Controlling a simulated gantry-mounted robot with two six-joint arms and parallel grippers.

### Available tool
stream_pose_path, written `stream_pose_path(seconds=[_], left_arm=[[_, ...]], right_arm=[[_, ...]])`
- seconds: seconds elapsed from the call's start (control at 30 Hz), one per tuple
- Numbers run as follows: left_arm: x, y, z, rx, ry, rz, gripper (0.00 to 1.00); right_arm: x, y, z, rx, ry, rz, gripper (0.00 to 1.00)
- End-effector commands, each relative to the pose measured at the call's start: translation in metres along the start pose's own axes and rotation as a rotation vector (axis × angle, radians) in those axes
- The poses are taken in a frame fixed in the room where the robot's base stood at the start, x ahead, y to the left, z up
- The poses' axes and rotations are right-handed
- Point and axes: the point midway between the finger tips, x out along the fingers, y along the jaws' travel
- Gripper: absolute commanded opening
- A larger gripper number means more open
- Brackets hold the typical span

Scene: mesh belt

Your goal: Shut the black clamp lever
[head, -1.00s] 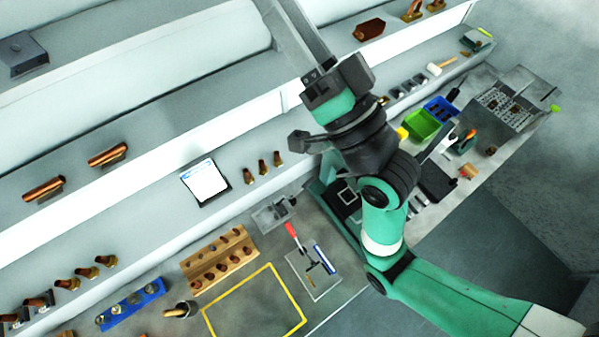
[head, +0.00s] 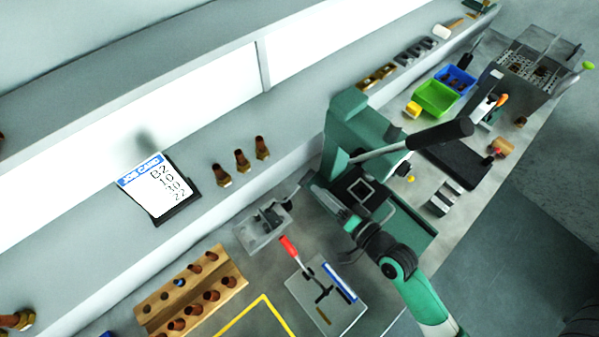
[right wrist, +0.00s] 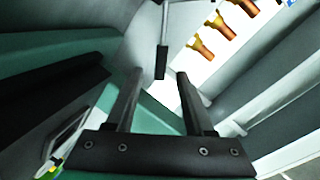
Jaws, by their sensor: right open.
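The black clamp lever (right wrist: 161,62) shows in the right wrist view as a thin grey rod with a black grip, just beyond the gap between the fingertips. In the head view a grey clamp fixture (head: 262,228) stands at the left of the green press, with a thin rod reaching up and right from it. My right gripper (head: 322,194) is low beside the press, near that rod's end, and partly hidden by my own wrist. In the right wrist view my right gripper (right wrist: 160,74) is open, with nothing held between its fingers. My left gripper is out of view.
The green press (head: 350,125), with its own black-handled arm, stands close to my right gripper. A red-handled clamp (head: 288,246) on a plate and a wooden rack (head: 192,290) lie nearer. Brass fittings (head: 241,160) and a job card (head: 160,187) line the shelf.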

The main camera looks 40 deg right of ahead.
Motion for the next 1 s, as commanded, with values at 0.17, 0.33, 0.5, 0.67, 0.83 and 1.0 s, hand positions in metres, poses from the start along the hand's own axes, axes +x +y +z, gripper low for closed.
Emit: stream_pose_path(seconds=[0.17, 0.33, 0.5, 0.67, 0.83, 1.0], left_arm=[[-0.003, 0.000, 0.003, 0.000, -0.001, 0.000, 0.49], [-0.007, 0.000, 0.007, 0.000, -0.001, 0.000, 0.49], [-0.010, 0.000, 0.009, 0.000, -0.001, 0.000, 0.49], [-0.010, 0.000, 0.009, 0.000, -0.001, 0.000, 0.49], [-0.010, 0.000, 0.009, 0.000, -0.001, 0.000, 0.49], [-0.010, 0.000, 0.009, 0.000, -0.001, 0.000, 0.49]], right_arm=[[0.039, -0.001, 0.000, -0.002, 0.000, -0.004, 0.53], [0.076, -0.001, 0.000, -0.001, 0.001, -0.003, 0.53], [0.098, -0.001, 0.000, 0.000, 0.000, -0.002, 0.53], [0.103, -0.001, 0.000, 0.000, 0.000, -0.001, 0.53], [0.103, -0.001, 0.000, 0.000, 0.000, -0.001, 0.51], [0.102, -0.001, 0.000, 0.000, 0.000, -0.001, 0.21]])
